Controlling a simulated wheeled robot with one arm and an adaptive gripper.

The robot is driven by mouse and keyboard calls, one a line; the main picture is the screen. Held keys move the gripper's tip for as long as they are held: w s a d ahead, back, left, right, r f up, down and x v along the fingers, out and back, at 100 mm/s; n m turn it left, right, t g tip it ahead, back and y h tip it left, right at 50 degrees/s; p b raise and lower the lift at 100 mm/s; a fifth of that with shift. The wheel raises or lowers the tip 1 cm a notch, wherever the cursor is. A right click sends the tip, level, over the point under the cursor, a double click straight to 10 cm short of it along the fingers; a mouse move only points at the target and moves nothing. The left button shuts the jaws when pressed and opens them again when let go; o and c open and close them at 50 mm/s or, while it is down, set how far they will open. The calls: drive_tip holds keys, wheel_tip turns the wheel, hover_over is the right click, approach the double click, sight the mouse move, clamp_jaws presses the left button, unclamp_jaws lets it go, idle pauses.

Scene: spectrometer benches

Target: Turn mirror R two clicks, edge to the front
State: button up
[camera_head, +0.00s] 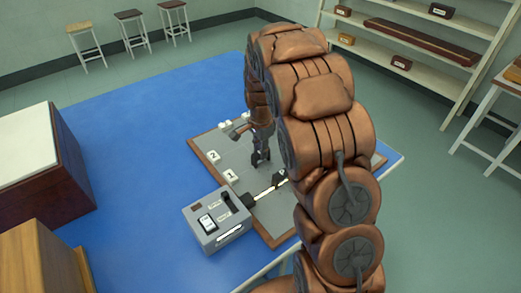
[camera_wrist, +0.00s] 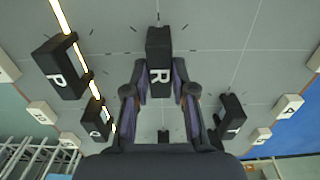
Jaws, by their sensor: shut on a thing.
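Mirror R is a dark block with a white R on top (camera_wrist: 158,50); it stands on the grey board (camera_wrist: 215,30) in the wrist view. My gripper (camera_wrist: 159,93) is shut on it, one finger at each side. In the head view my gripper (camera_head: 261,158) is low over the board, and I cannot make out mirror R clearly there. Short dark tick marks lie on the board around the mirror. The mirror's reflecting edge cannot be made out. No light beam is seen reaching mirror R.
Blocks P (camera_wrist: 60,75), Q (camera_wrist: 97,120) and T (camera_wrist: 231,120) stand close around. A yellow beam passes P towards Q. A grey lamp box (camera_head: 217,222) stands at the board's front left. White numbered tiles (camera_head: 231,175) line the board's edge.

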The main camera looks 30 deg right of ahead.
clamp_jaws()
